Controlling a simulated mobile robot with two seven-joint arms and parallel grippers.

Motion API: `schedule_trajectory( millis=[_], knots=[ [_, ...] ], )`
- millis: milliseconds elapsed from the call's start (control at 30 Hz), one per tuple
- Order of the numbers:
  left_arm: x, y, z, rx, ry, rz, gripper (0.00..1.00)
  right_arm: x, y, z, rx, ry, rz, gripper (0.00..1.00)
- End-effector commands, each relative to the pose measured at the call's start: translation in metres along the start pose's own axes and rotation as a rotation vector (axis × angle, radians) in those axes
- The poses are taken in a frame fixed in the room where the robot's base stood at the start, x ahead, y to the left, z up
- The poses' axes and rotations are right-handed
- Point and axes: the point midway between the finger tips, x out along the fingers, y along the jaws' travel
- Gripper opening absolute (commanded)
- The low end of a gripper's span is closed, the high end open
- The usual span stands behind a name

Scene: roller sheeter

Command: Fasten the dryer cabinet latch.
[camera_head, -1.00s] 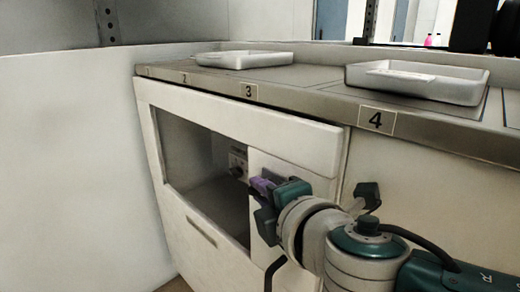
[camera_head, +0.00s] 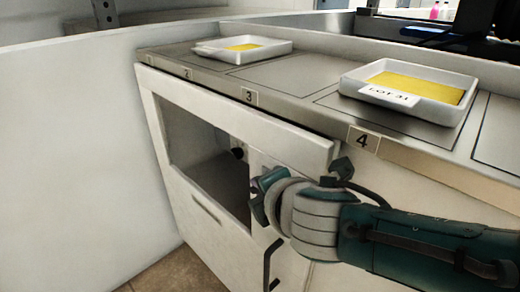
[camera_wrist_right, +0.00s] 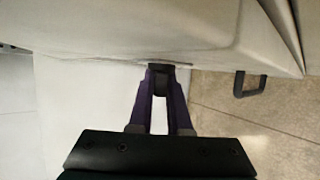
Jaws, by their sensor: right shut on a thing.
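The dryer cabinet (camera_head: 300,147) has a white front with a rectangular window opening and stands under the counter. In the right wrist view its pale front (camera_wrist_right: 120,25) runs across the top. My right gripper (camera_wrist_right: 160,74) has its purple fingers closed on a small dark piece at the cabinet front, which looks like the latch (camera_wrist_right: 159,67). In the head view the right gripper (camera_head: 260,192) is at the front, right of the window. Its fingertips and the latch are hidden there by my wrist. My left gripper is not in view.
A dark bar handle (camera_head: 268,264) sticks out below my right gripper; a dark handle also shows in the wrist view (camera_wrist_right: 250,86). The counter (camera_head: 285,80) above holds two white trays, a near one (camera_head: 440,110) and a far one (camera_head: 282,48). A white wall (camera_head: 70,160) stands at left.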

Motion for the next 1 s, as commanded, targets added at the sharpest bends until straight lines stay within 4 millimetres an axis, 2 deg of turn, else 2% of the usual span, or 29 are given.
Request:
schedule_trajectory(
  millis=[100, 133, 400, 633, 733, 1000],
  knots=[
    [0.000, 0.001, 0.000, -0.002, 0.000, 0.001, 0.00, 0.000, -0.001, 0.003, 0.000, -0.008, -0.002, 0.00],
    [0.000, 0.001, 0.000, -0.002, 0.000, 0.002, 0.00, 0.000, -0.001, 0.003, 0.000, -0.007, -0.002, 0.18],
    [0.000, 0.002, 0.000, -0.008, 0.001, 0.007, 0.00, 0.000, 0.000, 0.003, 0.000, -0.006, -0.001, 0.46],
    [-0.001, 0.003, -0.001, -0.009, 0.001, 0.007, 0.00, -0.001, 0.000, 0.001, 0.000, -0.002, 0.000, 0.46],
    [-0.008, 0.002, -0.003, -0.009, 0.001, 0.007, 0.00, -0.007, 0.001, 0.001, 0.000, -0.001, -0.001, 0.46],
    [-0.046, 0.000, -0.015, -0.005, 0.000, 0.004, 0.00, -0.051, 0.005, 0.003, 0.002, -0.001, -0.003, 0.46]
  ],
)
